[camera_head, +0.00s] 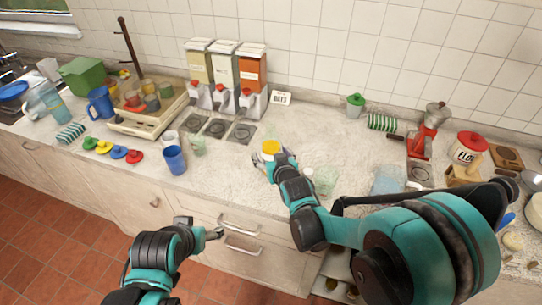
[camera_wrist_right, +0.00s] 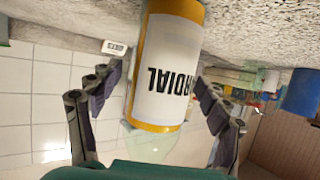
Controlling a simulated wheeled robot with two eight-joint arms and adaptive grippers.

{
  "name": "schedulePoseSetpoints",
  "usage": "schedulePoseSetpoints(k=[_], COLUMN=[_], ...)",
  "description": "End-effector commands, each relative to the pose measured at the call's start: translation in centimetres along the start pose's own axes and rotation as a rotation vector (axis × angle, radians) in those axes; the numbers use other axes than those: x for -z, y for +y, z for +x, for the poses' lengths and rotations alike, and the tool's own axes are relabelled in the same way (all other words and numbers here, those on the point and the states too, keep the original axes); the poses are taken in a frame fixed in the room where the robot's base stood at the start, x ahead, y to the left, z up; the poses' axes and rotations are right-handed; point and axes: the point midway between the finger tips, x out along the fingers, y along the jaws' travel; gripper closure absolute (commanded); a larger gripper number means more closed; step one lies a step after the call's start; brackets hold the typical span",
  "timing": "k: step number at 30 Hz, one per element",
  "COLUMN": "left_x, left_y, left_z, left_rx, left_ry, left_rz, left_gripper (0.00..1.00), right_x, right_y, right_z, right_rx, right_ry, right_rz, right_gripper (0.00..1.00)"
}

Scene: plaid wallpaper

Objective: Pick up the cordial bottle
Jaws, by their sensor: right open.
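The cordial bottle (camera_wrist_right: 168,75) has a white label with dark letters and yellow bands at both ends. It fills the middle of the right wrist view, between the spread fingers of my right gripper (camera_wrist_right: 155,88). A gap shows on each side of it, so the fingers are not closed on it. In the head view its yellow part (camera_head: 271,147) shows on the counter just beyond my right gripper (camera_head: 274,161), which hides the rest. My left gripper (camera_head: 203,230) is low in front of the drawers, away from the bottle; its opening is unclear.
On the counter (camera_head: 310,125), a greenish glass (camera_head: 197,145) and a blue cup (camera_head: 174,160) stand left of the bottle. Clear glassware (camera_head: 325,180) stands close by my right arm. Three dispensers (camera_head: 225,70) line the wall. Bare counter lies behind the bottle.

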Motion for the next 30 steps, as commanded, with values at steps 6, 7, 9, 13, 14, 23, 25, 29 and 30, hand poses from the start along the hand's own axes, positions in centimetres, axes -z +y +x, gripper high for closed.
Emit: schedulePoseSetpoints(k=[6, 7, 9, 13, 14, 23, 25, 29, 30], left_x=[0.1, 0.1, 0.1, 0.1, 0.1, 0.3, 0.5, 1.1, 1.3], left_y=[0.0, 0.0, 0.0, 0.0, 0.0, 0.0, 0.0, 0.0, 0.0], left_z=[-0.1, -0.1, -0.1, -0.1, -0.1, -0.4, -0.7, -1.5, -1.9], left_rx=[0.000, 0.000, 0.000, 0.000, 0.000, 0.000, 0.000, 0.000, 0.000], left_ry=[0.000, 0.000, 0.000, 0.000, 0.000, 0.000, 0.000, 0.000, 0.000], left_rz=[0.000, 0.000, 0.000, 0.000, 0.000, 0.000, 0.000, 0.000, 0.000], left_gripper=[0.25, 0.25, 0.25, 0.25, 0.25, 0.25, 0.25, 0.25, 0.25], right_x=[0.1, 0.1, 0.1, 0.1, 0.1, 0.7, 1.3, 3.0, 3.7], right_y=[0.0, 0.0, 0.0, 0.0, 0.0, 0.0, 0.0, 0.0, 0.0], right_z=[-0.1, -0.1, -0.1, -0.1, -0.1, -0.4, -0.7, -1.4, -1.7], right_rx=[0.000, 0.000, 0.000, 0.000, 0.000, 0.000, 0.000, 0.000, 0.000], right_ry=[0.000, 0.000, 0.000, 0.001, 0.001, 0.001, 0.001, 0.001, 0.001], right_rz=[0.000, 0.000, 0.000, 0.000, 0.000, 0.000, 0.000, 0.000, 0.000], right_gripper=[0.47, 0.55, 0.73, 0.99, 0.99, 0.99, 0.99, 0.99, 0.99])
